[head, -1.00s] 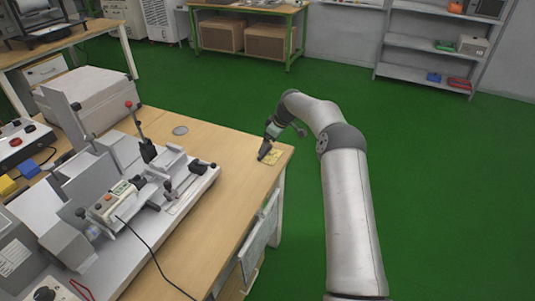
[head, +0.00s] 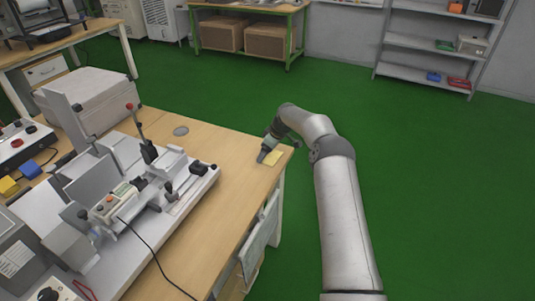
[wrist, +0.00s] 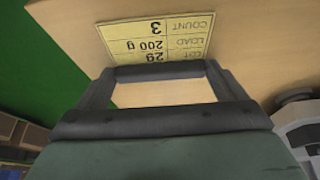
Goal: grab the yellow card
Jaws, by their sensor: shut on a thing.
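The yellow card (head: 274,157) is at the far right corner of the wooden table, beside my gripper's tip. In the wrist view the card (wrist: 156,35) shows black print, upside down, with the words COUNT and LOAD. My gripper (head: 264,157) points down at the card in the head view. In the wrist view its dark fingers (wrist: 160,70) meet at the card's near edge and are shut on it. The fingers hide that edge. I cannot tell whether the card is clear of the tabletop.
The wooden table (head: 215,190) has bare room around the card, and its edge is close by. A grey fixture with levers (head: 135,190) and a black cable stand to the left. A light grey box (head: 92,98) is behind it. Green floor lies beyond.

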